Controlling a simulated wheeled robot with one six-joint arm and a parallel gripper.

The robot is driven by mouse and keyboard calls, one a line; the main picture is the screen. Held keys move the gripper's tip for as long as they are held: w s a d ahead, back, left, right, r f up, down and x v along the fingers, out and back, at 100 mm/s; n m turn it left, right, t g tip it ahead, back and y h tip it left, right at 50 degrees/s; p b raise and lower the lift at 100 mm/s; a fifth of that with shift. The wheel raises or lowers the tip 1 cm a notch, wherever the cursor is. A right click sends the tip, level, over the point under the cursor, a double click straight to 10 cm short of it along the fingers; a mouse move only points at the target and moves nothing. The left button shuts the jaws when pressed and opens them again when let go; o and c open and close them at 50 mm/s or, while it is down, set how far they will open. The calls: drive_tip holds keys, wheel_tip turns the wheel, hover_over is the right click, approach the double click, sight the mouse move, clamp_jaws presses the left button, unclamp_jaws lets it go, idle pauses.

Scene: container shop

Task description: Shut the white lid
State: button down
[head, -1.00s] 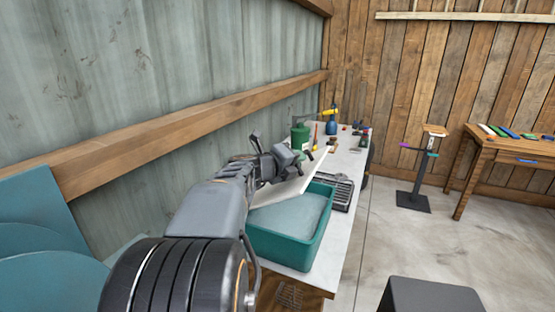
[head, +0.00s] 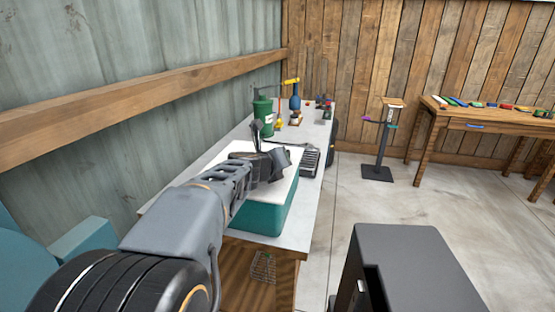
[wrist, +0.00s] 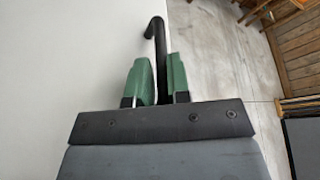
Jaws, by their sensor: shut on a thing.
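The white lid (head: 293,178) lies about flat over the top of the teal box (head: 262,219) on the bench in the head view. I cannot tell whether its edge is fully seated. The lid's white surface also fills the left of the wrist view (wrist: 60,60). My gripper (head: 275,163) is low over the lid's upper face. In the wrist view, my gripper (wrist: 160,78) has its green fingers on either side of a black bent handle (wrist: 156,30) and is shut on it. The inside of the box is hidden by the lid.
The pale bench top (head: 305,207) runs back along the metal wall. A green canister (head: 263,118), a blue bottle (head: 295,104) and a grey ribbed rack (head: 310,158) stand beyond the box. A black stand (head: 378,168) and a wooden table (head: 475,123) are at right, with open floor between.

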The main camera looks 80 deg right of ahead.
drive_tip(key=shift+s+f, duration=0.15)
drive_tip(key=shift+f, duration=0.15)
drive_tip(key=c, duration=1.1)
unclamp_jaws()
drive_tip(key=shift+s, duration=0.15)
drive_tip(key=shift+c, duration=0.2)
drive_tip(key=shift+r, duration=0.1)
drive_tip(key=shift+w+a+r, duration=0.15)
drive_tip(key=shift+w+a, duration=0.1)
drive_tip(key=shift+w, duration=0.05)
drive_tip(key=p+v, duration=0.3)
drive_tip(key=v, duration=0.8)
drive_tip(key=shift+a+r+p, duration=0.25)
drive_tip(key=shift+a+p, duration=0.05)
drive_tip(key=shift+p, duration=0.1)
drive_tip(key=shift+w+a+r, duration=0.15)
drive_tip(key=shift+w+a, duration=0.15)
drive_tip(key=shift+a, duration=0.4)
